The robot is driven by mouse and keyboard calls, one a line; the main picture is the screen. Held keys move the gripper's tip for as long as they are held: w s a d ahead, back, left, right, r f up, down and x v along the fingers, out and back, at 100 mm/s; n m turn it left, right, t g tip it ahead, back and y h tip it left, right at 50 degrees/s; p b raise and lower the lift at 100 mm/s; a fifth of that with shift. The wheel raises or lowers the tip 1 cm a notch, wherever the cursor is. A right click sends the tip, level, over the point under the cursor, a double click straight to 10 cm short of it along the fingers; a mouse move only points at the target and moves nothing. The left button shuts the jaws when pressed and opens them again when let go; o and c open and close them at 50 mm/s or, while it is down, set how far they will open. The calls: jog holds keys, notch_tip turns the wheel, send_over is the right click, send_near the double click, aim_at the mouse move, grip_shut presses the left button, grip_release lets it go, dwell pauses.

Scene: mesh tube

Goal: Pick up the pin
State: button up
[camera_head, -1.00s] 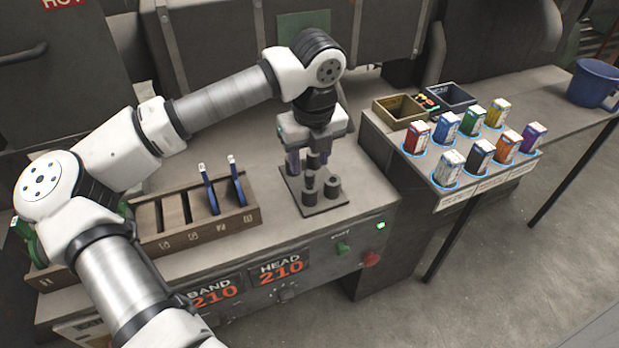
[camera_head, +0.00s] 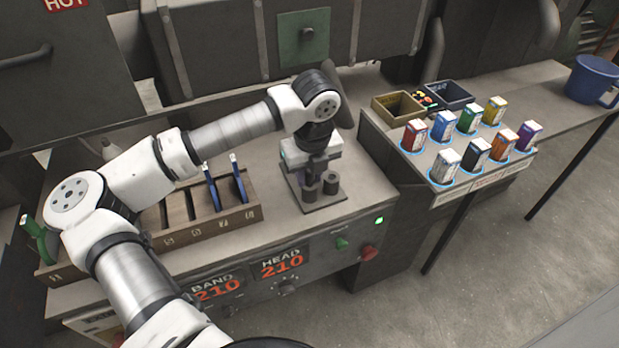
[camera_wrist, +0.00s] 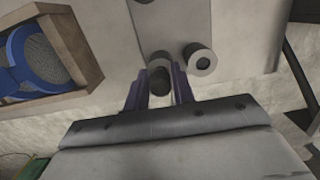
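A dark upright pin (camera_wrist: 158,82) stands on a flat plate (camera_wrist: 222,12) in the wrist view, with a grey collar just beyond its dark top. My gripper (camera_wrist: 159,88) points down at it, with one purple finger on each side of the dark top. The fingers are spread apart; contact with the pin is too small to judge. In the head view my gripper (camera_head: 313,168) is low over the plate (camera_head: 318,207), and it hides most of the pin. A short hollow cylinder (camera_head: 331,184) stands on the plate beside the pin; it also shows in the wrist view (camera_wrist: 201,60).
A slotted wooden rack (camera_head: 212,228) with blue-handled tools stands to the left. To the right, a side stand holds several coloured boxes (camera_head: 477,153) and two open bins (camera_head: 398,105). A blue mug (camera_head: 592,80) sits at the far right. A control panel (camera_head: 245,280) fronts the bench.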

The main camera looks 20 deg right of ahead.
grip_shut()
jog(key=shift+r, duration=0.1)
